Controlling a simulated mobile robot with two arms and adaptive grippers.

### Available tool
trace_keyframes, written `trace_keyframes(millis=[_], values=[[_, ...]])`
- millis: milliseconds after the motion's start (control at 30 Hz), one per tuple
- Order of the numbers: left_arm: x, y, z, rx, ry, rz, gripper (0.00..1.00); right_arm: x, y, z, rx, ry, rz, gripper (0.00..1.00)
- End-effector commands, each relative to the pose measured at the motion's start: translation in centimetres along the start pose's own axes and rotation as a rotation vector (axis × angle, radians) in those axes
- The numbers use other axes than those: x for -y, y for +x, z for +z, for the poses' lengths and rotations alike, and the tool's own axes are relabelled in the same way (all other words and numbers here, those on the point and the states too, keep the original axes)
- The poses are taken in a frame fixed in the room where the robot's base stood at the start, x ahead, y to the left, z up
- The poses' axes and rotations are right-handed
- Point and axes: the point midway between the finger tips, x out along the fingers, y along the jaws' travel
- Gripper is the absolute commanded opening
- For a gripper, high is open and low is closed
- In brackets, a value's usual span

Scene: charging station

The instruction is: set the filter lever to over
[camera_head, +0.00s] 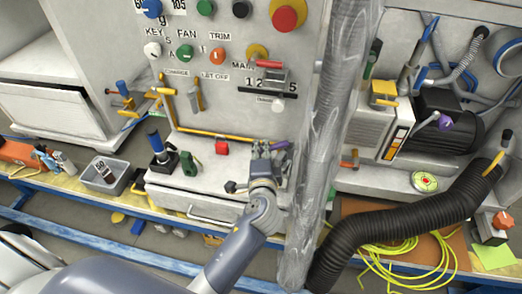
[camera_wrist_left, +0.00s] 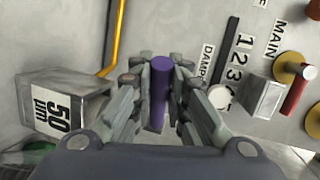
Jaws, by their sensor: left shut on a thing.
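My left gripper (camera_head: 270,152) is at the lower part of the grey panel, left of the wrapped vertical pipe. In the left wrist view my left gripper (camera_wrist_left: 159,88) is shut on a purple lever (camera_wrist_left: 160,72), with one finger on each side of it. The purple lever's tip (camera_head: 280,145) also shows in the head view beside the fingers. I can read no filter or over label, and the lever's base is hidden. My right gripper is not in view.
A box marked 50 µm (camera_wrist_left: 58,108) stands left of the fingers. The damper slide (camera_wrist_left: 228,55) is to their right. The wrapped pipe (camera_head: 325,140) rises close to the gripper's right. A black corrugated hose (camera_head: 400,235) lies farther right.

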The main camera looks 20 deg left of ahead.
Motion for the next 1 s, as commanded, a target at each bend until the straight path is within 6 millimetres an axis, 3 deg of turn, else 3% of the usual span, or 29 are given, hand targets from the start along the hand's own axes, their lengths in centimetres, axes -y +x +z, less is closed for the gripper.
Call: trace_keyframes(millis=[367,400,500,833,1000], values=[[-0.2,0.0,0.0,0.007,0.0,0.003,0.0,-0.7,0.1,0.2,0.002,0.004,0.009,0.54],[-0.2,0.0,0.0,0.007,0.0,0.003,0.17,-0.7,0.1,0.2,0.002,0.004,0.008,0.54],[-0.1,0.0,0.0,0.007,0.0,0.003,0.35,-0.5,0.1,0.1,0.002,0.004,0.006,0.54],[-0.1,-0.1,0.0,0.005,-0.001,0.001,0.35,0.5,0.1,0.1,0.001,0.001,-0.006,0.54],[-0.2,-1.8,-0.1,0.004,-0.002,0.003,0.35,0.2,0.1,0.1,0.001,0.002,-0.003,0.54]])
